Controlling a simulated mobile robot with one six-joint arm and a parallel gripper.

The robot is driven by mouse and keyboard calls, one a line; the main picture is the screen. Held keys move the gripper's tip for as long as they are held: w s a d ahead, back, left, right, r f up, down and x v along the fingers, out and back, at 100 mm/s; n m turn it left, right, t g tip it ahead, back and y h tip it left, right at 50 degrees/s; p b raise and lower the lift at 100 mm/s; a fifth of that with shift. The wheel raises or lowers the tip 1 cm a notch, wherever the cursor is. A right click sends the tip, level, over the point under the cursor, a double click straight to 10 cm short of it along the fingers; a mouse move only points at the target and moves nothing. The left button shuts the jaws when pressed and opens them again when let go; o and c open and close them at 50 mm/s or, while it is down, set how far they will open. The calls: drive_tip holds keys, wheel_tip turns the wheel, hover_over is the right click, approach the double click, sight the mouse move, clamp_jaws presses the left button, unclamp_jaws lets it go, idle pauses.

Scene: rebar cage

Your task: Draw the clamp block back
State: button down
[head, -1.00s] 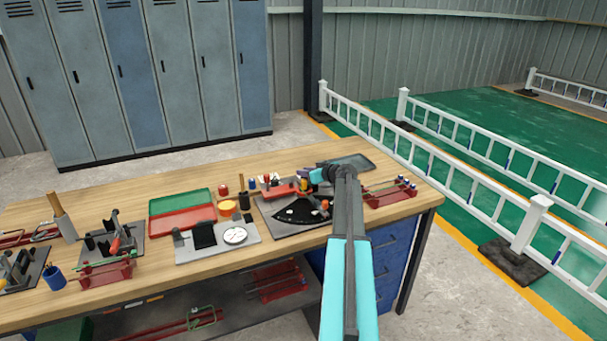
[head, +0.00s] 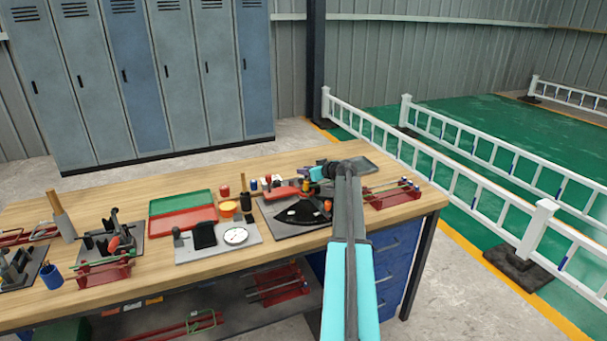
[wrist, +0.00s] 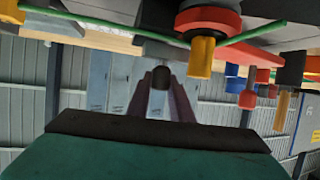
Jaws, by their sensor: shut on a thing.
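My gripper (wrist: 162,92) shows in the wrist view with its two purple fingers shut on a dark rounded knob (wrist: 161,77). I take the knob for part of the clamp block, but the rest of the block is hidden. In the head view my gripper (head: 304,170) is at the back of a dark bench fixture (head: 272,218). The fixture carries a black fan-shaped plate (head: 300,213), a red body (head: 283,192) and an orange knob (head: 327,205). The wrist view shows a yellow-tipped red part (wrist: 204,45) close beside the fingers.
A red rack (head: 392,194) stands right of the fixture, and a dark tray (head: 354,162) lies behind my arm. A plate with a white dial (head: 235,236) and green and red trays (head: 182,208) are to the left. A green rod (wrist: 85,20) crosses the wrist view.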

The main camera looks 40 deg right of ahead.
drive_tip(key=shift+w+r, duration=0.2)
drive_tip(key=c, duration=1.8)
unclamp_jaws()
drive_tip(key=shift+c, duration=0.2)
drive_tip(key=shift+o, duration=1.3)
drive_tip(key=shift+w+f, duration=0.15)
drive_tip(key=shift+s, duration=0.2)
drive_tip(key=b+v, duration=0.3)
drive_tip(key=v, duration=1)
drive_tip(key=shift+s+b, duration=0.3)
drive_tip(key=shift+b, duration=0.05)
drive_tip(key=shift+a, duration=0.1)
